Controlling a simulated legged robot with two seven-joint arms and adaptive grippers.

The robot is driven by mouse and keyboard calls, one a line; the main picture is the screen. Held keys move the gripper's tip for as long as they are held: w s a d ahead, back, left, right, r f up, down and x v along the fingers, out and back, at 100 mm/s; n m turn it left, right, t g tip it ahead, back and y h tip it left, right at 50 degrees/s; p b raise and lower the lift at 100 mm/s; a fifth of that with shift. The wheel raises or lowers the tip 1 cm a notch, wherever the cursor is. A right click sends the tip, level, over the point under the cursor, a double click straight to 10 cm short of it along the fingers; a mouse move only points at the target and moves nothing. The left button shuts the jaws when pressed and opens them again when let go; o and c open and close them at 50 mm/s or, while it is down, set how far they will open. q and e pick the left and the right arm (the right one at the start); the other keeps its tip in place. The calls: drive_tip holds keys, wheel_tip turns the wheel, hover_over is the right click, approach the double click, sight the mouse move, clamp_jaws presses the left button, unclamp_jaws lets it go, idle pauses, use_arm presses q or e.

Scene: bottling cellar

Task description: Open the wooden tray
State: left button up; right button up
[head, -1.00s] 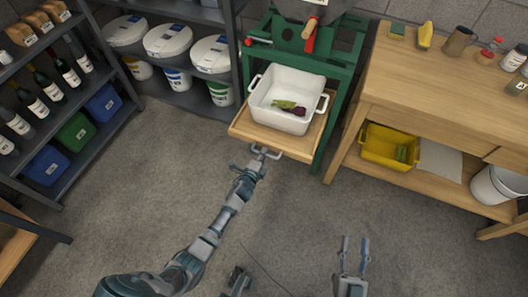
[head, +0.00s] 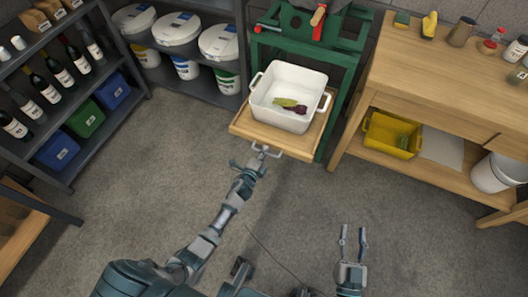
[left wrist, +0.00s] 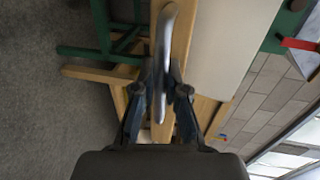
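The wooden tray (head: 240,126) sticks out of the green frame (head: 345,95) toward me, with a metal bar handle (head: 282,152) on its front. A white two-handled tub (head: 283,117) stands on it, with a green and a dark purple item inside. My left gripper (head: 258,160) is at the handle's left part. In the left wrist view, the fingers (left wrist: 164,88) lie on both sides of the handle (left wrist: 165,40) and close on it. My right gripper (head: 353,230) is open and empty above the floor, apart from everything.
A workbench (head: 415,75) with a yellow bin (head: 392,145) on its lower shelf stands at the right. Shelves with white buckets (head: 220,43) and wine bottles (head: 48,88) stand at the left. The floor (head: 300,200) before the tray is clear.

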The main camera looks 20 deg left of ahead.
use_arm(q)
drive_tip(key=o, duration=0.4)
drive_tip(key=shift+f, duration=0.25)
drive_tip(key=shift+r, duration=0.1)
drive_tip(key=shift+s, duration=0.1)
drive_tip(key=v, duration=1.1)
drive_tip(key=shift+s, duration=0.35)
drive_tip(key=shift+r, duration=0.1)
